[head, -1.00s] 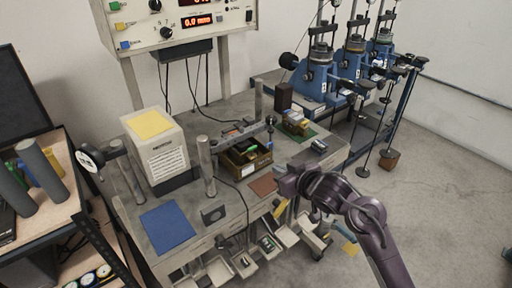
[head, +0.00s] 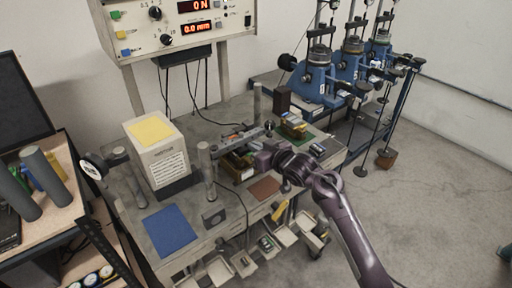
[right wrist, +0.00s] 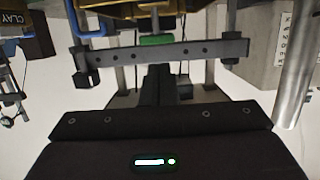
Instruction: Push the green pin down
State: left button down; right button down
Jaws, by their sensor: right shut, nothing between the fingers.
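In the right wrist view a short green cylinder (right wrist: 156,40) lies just beyond a grey metal bar with holes (right wrist: 205,49); I take it to be the green pin. In the head view the bar (head: 232,142) spans the bench beside a grey post, and I cannot make out the pin there. My right gripper (head: 263,158) is at the near right side of the bar, over the bench. Its shut, empty fingers (right wrist: 158,75) point toward the bar and green cylinder in the wrist view, with no clear contact. My left gripper is not in view.
Grey posts (head: 207,172) and a cream box (head: 158,150) stand on the bench to the left. A blue mat (head: 170,229) and brown mat (head: 264,189) lie clear in front. Blue machines (head: 318,80) stand behind right.

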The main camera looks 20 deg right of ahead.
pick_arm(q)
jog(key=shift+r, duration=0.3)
pick_arm(e)
jog(key=shift+f, duration=0.75)
